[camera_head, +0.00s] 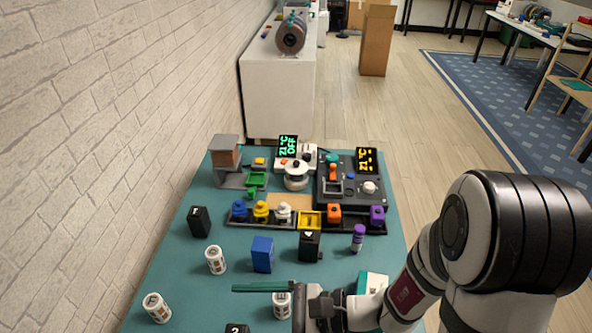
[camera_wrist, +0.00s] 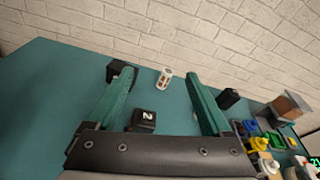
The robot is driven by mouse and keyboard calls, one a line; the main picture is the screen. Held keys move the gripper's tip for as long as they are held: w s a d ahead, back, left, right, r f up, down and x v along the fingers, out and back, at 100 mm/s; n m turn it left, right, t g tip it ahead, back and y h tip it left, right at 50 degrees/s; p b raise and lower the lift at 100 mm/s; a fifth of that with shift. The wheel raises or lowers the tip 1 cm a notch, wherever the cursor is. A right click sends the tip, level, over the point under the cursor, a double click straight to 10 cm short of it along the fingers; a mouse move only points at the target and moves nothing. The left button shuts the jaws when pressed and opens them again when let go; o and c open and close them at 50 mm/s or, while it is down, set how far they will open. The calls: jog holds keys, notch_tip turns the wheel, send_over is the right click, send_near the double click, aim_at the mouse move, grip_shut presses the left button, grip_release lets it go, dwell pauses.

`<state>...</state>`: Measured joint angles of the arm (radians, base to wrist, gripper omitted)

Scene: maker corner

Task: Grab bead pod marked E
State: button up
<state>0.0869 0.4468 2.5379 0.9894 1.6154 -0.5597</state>
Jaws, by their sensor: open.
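No mark that I can clearly read as E shows on any pod. White cylinders with dark and brownish marks stand on the teal table: one at the front left (camera_head: 157,308), one further back (camera_head: 215,260), and one partly hidden by my gripper (camera_head: 282,306). Their marks are too small to read. A white cylinder also shows in the wrist view (camera_wrist: 165,78), beyond a black block marked 2 (camera_wrist: 143,121). My gripper (camera_wrist: 160,74) is open and empty, its teal fingers spread on either side of these two. In the head view one teal finger (camera_head: 262,288) points left over the table.
A black block with a white mark (camera_head: 199,221), a blue block (camera_head: 262,254), another black block (camera_head: 310,246) and a purple bottle (camera_head: 358,238) stand nearby. Devices and coloured knobbed pieces fill the table's back. A black block (camera_wrist: 121,73) is beside my left finger. A brick wall bounds the left.

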jog(key=w+d+f+m+t, duration=0.2)
jog(key=w+f+m+t, duration=0.3)
jog(key=w+f, duration=0.1)
jog(key=m+t+h, duration=0.3)
jog(key=m, duration=0.1)
send_over(288, 307)
jog(key=s+a, duration=0.1)
jog(key=a, duration=0.1)
notch_tip(288, 307, down, 5)
jog(key=d+f, duration=0.1)
jog(key=d+f+m+h, duration=0.1)
jog(key=f, duration=0.1)
jog(key=d+f+h, duration=0.1)
jog(key=f, duration=0.1)
jog(key=shift+d+f+t, duration=0.1)
jog(key=shift+f+t, duration=0.15)
jog(key=shift+t, duration=0.05)
jog(key=shift+m, duration=0.3)
jog(key=x, duration=0.7)
jog(key=shift+f, duration=0.25)
grip_shut()
